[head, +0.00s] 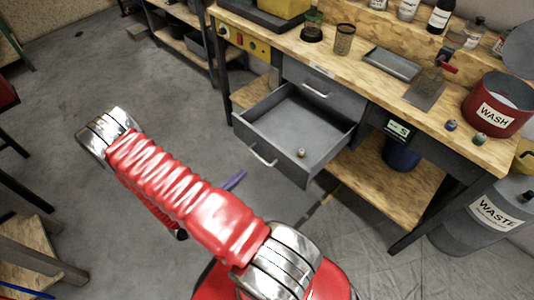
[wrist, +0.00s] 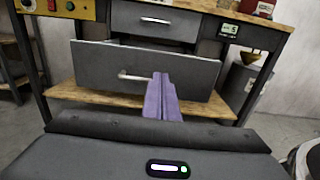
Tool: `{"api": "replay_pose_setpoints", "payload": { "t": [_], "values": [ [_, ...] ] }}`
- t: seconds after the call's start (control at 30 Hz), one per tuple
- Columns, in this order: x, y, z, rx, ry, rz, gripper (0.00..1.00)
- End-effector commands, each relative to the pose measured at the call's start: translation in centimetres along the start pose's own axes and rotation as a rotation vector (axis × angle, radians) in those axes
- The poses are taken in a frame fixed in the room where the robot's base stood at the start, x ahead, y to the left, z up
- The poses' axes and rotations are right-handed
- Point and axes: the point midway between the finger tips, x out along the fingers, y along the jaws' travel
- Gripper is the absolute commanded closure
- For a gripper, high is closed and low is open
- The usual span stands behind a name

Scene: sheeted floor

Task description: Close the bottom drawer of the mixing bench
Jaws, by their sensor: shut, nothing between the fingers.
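The mixing bench (head: 380,62) stands at the upper right of the head view. Its bottom drawer (head: 318,168) is pulled far out toward me, with a small round item (head: 301,152) inside. The drawer's grey front (wrist: 95,62) fills the middle of the wrist view. Its pale bar handle (head: 264,156) also shows there (wrist: 135,77). My gripper (wrist: 161,80) has purple fingers, shut and empty. In the wrist view they overlap the handle's right end. In the head view my gripper (head: 238,177) is low, left of the drawer front and apparently short of it.
The top drawer (head: 322,88) is closed. A waste drum (head: 488,220) stands right of the bench. The bench top holds a wash tub (head: 496,104), a tray (head: 392,64) and bottles. A wooden-topped stand (head: 28,245) is at lower left. The floor before the drawer looks clear.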

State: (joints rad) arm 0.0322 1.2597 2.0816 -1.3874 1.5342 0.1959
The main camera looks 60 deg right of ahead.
Motion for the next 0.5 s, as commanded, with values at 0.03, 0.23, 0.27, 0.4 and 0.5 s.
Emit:
{"api": "replay_pose_setpoints", "payload": {
  "t": [0.03,0.23,0.27,0.4,0.5],
  "values": [
    [0.0,0.0,0.0,0.000,0.000,0.000,1.00],
    [0.2,0.0,0.0,0.000,0.000,-0.002,1.00],
    [0.2,0.0,0.0,0.000,0.000,-0.003,1.00],
    [1.0,-0.1,0.1,0.000,0.000,-0.003,1.00],
    [1.9,-0.1,0.1,-0.001,-0.001,-0.005,1.00]
  ]
}}
